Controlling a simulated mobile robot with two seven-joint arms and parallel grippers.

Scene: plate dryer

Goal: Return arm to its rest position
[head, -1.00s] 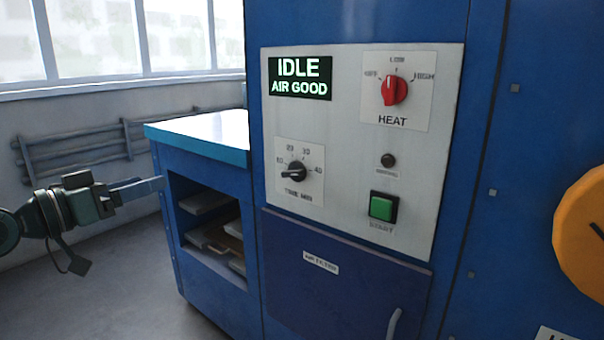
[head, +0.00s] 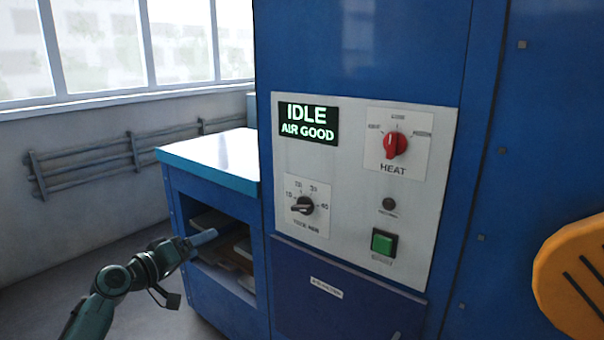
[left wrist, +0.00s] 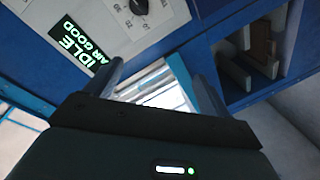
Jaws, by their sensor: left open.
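My left gripper (head: 203,238) is in front of the open shelf bay of the blue side cabinet in the head view, at the lower left. In the left wrist view its two fingers (left wrist: 160,78) stand apart with nothing between them. The dryer's control panel (head: 352,252) is to the right of the gripper, apart from it. Its display (head: 309,122) reads IDLE, AIR GOOD. The red heat knob (head: 396,145), the black time knob (head: 303,205) and the green start button (head: 383,243) are uncovered. My right gripper does not show.
The side cabinet has a pale blue top (head: 215,152) and boards on its shelves (head: 243,249). A blue door (head: 345,310) is below the panel. An orange slotted part (head: 570,280) sticks out at the right. Floor (head: 140,325) is clear at the lower left.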

